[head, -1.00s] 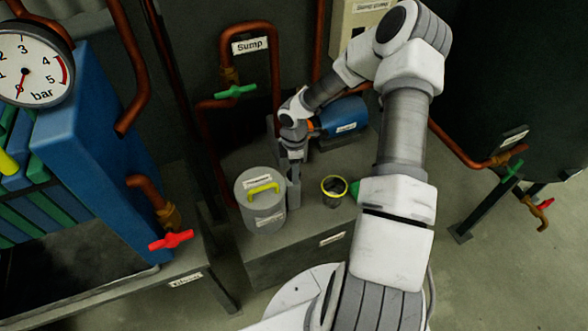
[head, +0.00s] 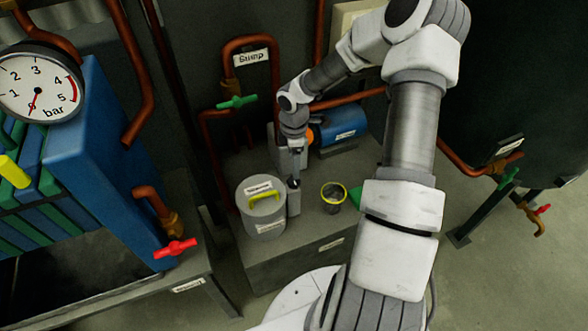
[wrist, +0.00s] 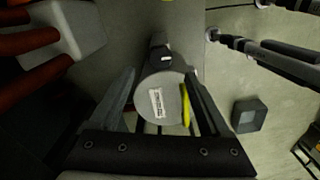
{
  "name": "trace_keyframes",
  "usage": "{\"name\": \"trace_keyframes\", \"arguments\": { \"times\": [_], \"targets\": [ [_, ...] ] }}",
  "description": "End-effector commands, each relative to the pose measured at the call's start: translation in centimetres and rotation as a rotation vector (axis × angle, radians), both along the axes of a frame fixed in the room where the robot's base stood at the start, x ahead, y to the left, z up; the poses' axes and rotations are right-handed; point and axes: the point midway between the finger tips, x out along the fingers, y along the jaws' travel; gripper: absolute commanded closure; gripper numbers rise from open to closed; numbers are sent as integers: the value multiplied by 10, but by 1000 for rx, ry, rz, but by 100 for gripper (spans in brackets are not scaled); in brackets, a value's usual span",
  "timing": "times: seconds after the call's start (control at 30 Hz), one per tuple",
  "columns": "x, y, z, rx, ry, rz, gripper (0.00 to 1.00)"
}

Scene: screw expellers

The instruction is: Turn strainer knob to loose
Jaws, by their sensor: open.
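The strainer is a grey cylinder (head: 262,218) with a label and a yellow bar knob (head: 264,195) on its lid, standing on the grey plinth in the head view. My gripper (head: 294,182) points down just right of it in that picture. In the wrist view my gripper (wrist: 160,76) is open, with its fingers spread either side of a round grey labelled top (wrist: 157,98), which looks like the strainer's lid. A yellow strip (wrist: 186,106) beside the right finger looks like the knob, partly hidden. I cannot tell whether any finger touches it.
A yellow-rimmed dark cup (head: 333,195) stands right of the gripper on the plinth (head: 285,262). A blue motor (head: 342,127) is behind. A green-handled valve (head: 237,101) and copper pipes rise at the back left. A red-handled valve (head: 175,247) is at left.

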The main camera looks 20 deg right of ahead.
Motion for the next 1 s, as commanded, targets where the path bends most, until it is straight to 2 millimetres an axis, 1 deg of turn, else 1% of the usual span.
{"name": "trace_keyframes", "arguments": {
  "times": [0.03, 0.2, 0.3, 0.4, 0.5, 0.6, 1.0],
  "targets": [
    [0, -1, 19, -3, -2, 0, 19],
    [0, -1, 57, -2, -1, 0, 19],
    [0, 0, 74, -1, -2, 0, 19],
    [0, 0, 85, -1, 0, -1, 19],
    [0, 0, 92, -1, 0, 1, 19],
    [0, 0, 94, 0, 0, 2, 19],
    [0, 0, 94, 0, 1, 1, 19]
  ]
}}
